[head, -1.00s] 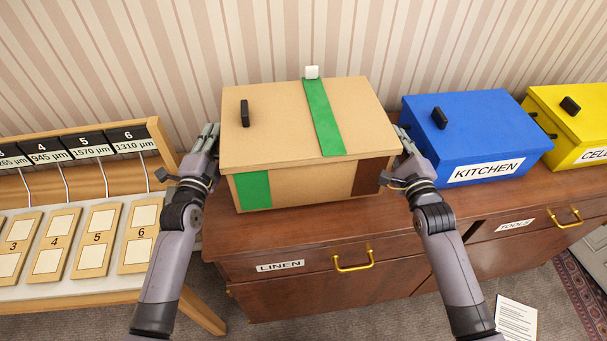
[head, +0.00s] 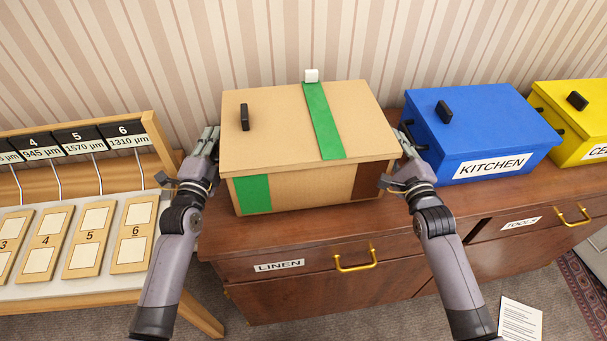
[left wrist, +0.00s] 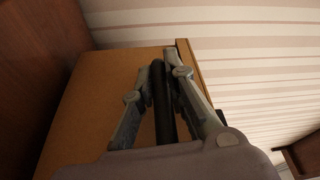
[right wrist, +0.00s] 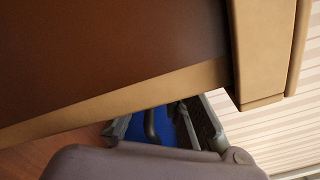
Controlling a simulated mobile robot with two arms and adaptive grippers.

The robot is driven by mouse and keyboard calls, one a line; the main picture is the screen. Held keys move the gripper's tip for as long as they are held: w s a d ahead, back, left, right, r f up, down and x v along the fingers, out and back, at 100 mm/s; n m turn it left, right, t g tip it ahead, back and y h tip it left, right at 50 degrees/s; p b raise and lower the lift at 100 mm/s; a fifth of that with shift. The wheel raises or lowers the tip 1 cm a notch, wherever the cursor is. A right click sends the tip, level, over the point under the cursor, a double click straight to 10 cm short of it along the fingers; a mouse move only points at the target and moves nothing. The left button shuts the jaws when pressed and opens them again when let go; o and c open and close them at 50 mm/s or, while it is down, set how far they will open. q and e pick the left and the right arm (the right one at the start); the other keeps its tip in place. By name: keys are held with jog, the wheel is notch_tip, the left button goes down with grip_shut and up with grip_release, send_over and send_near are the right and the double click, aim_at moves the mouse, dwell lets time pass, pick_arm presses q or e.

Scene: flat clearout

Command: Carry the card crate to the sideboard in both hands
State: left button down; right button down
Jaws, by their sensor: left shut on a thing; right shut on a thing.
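The card crate (head: 280,136) is a tan box with a lid, green bands, a dark brown patch and a black grip on top. It is over the left part of the brown sideboard (head: 320,232); I cannot tell whether its base touches the top. My left gripper (head: 209,142) is shut on the crate's left side, around a black bar handle (left wrist: 163,105) in the left wrist view. My right gripper (head: 402,144) is shut at the crate's right side. Its fingers also show in the right wrist view (right wrist: 165,122), below the crate's side; the handle there is mostly hidden.
A blue KITCHEN box (head: 478,130) stands close to the right of my right gripper, with a yellow box (head: 572,115) beyond. A rack with numbered cards (head: 90,238) stands on the left. The striped wall (head: 270,40) is behind. A paper sheet (head: 520,318) lies on the floor.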

pick_arm(q)
jog(key=shift+d+f+b, duration=0.2)
jog(key=shift+f+b, duration=0.3)
jog(key=shift+b, duration=0.1)
pick_arm(e)
jog(key=shift+a+f, duration=0.2)
jog(key=shift+f, duration=0.25)
pick_arm(q)
jog(key=c, duration=2)
grip_release()
jog(key=shift+f, duration=0.25)
jog(key=shift+c, duration=0.2)
pick_arm(e)
jog(key=c, duration=1.9)
grip_release()
jog(key=shift+f, duration=0.25)
jog(key=shift+c, duration=0.2)
pick_arm(q)
jog(key=o, duration=0.4)
jog(key=shift+r, duration=0.2)
pick_arm(e)
jog(key=o, duration=0.4)
jog(key=shift+s+d+r, duration=0.1)
jog(key=shift+d+r, duration=0.05)
pick_arm(q)
jog(key=shift+o, duration=0.2)
jog(key=shift+a, duration=0.15)
jog(key=shift+s, duration=0.15)
